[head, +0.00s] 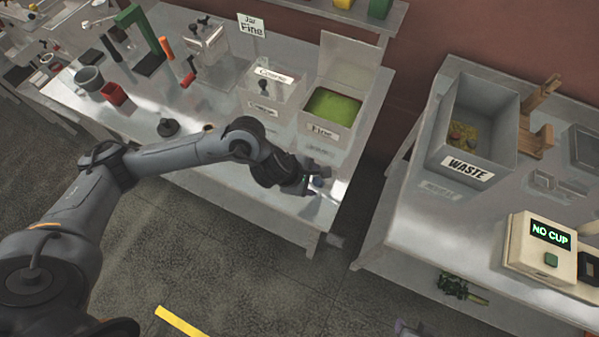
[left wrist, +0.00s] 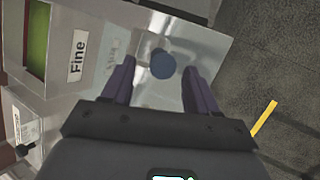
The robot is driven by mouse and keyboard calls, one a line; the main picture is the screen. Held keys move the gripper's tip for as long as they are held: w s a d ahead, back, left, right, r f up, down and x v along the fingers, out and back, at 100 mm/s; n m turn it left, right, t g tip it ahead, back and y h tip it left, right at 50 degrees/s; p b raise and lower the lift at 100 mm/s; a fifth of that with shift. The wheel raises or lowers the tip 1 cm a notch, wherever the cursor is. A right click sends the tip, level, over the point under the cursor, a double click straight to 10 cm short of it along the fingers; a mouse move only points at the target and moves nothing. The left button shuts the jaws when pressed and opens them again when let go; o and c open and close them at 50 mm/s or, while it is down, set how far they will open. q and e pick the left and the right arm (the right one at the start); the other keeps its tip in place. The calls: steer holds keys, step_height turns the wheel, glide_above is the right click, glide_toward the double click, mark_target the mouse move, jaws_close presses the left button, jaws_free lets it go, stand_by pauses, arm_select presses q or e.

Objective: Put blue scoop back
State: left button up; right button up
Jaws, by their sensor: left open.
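The blue scoop shows as a round blue end (left wrist: 162,64) in the left wrist view, over the shiny table top. In the head view a small blue spot (head: 318,182) shows at my left gripper's tips. My left gripper (head: 308,186) is at the front right corner of the left table, in front of the "Fine" bin. Its two fingers are open, one on each side of the blue end, with a visible gap on both sides. The rest of the scoop is hard to make out.
The open "Fine" bin (head: 332,107) with green powder stands behind my left gripper, with the "Coarse" bin (head: 270,90) to its left. Across a floor gap, the right table holds the "WASTE" bin (head: 473,128) and a scale (head: 540,252) reading "NO CUP".

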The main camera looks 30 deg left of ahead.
arm_select(q)
steer(key=v, duration=0.8)
steer(key=s+d+r+n+t+h, duration=0.15)
steer(key=d+n, duration=0.35)
steer(key=n, duration=0.7)
steer(key=d+n+t, duration=0.2)
steer(key=d+n, duration=0.3)
steer(key=n, duration=0.6)
steer(key=s+a+f+n+g+y, duration=0.2)
steer(key=s+a+f+n, duration=0.3)
steer(key=n, duration=0.8)
steer(key=s+a+f+n+g+y, duration=0.2)
steer(key=s+a+f+n, duration=0.3)
steer(key=n, duration=0.8)
steer(key=s+a+g, duration=0.1)
steer(key=s+a, duration=0.2)
steer(key=shift+s+p, duration=0.35)
steer(key=shift+s, duration=0.05)
